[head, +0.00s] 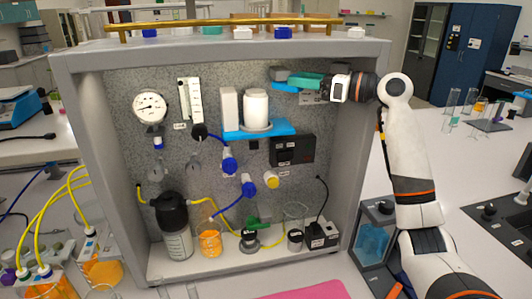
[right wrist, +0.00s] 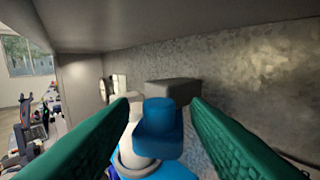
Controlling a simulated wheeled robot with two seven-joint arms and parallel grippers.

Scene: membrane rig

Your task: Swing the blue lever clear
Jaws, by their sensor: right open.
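A blue lever (head: 284,87) is at the upper right of the rig, by a grey block (head: 279,73) on the speckled back panel. My right gripper (head: 292,81) reaches in from the right at the lever, its green fingers beside it. In the right wrist view the fingers of the gripper (right wrist: 160,108) are apart, and a blue upright end of the lever (right wrist: 158,122) shows between them with gaps on both sides. I cannot tell whether either finger touches it. My left gripper is not in view.
A white canister (head: 256,107) on a blue shelf (head: 262,131) stands left of and below the gripper. A black box (head: 293,150) is mounted below. The rig's grey frame (head: 358,130) encloses the space at the right, with its top close above my gripper.

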